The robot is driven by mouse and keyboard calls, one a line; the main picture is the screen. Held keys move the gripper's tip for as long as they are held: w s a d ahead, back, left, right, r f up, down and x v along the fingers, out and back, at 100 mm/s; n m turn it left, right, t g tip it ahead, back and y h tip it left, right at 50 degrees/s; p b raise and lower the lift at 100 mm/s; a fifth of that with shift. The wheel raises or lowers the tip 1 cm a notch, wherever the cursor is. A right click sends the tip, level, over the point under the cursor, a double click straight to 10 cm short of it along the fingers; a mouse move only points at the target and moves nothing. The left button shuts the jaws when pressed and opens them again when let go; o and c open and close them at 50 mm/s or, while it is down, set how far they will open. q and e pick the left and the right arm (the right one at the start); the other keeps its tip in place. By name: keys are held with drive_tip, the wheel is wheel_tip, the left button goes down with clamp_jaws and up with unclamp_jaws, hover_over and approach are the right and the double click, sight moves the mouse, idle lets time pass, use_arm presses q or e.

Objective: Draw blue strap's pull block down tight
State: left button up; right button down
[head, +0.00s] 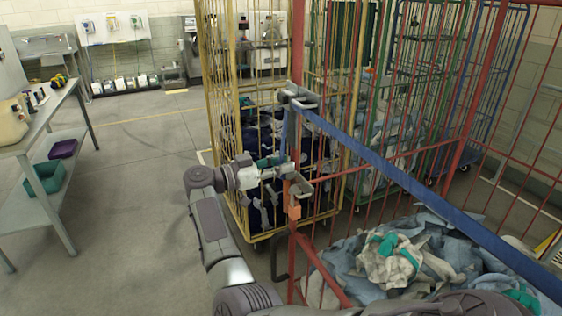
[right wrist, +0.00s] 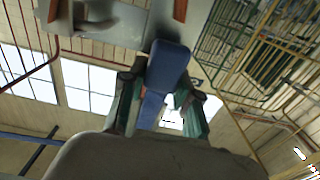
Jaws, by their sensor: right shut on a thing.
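The blue strap (head: 400,180) runs taut across the top of the red cage, from a grey buckle (head: 300,98) at the corner post down to the lower right. Its blue tail (head: 291,132) hangs beneath the buckle beside the post. My right gripper (head: 284,163) is at the tail's lower end, left of the post, shut on the blue pull block. In the right wrist view, the teal-padded fingers (right wrist: 160,112) stand on both sides of the blue piece (right wrist: 168,66). The fingers partly hide the block. My left gripper is not in view.
The red cage's post (head: 294,250) stands right beside my gripper, with an orange-and-grey catch (head: 296,205) below it. Laundry (head: 390,260) fills the cage. A yellow cage (head: 222,100) stands close behind. The floor on the left is clear up to a table (head: 50,130).

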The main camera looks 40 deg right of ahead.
drive_tip(key=c, duration=0.9)
unclamp_jaws()
drive_tip(key=shift+f, duration=0.45)
drive_tip(key=shift+o, duration=0.5)
drive_tip(key=shift+r, duration=0.2)
drive_tip(key=v, duration=1.2)
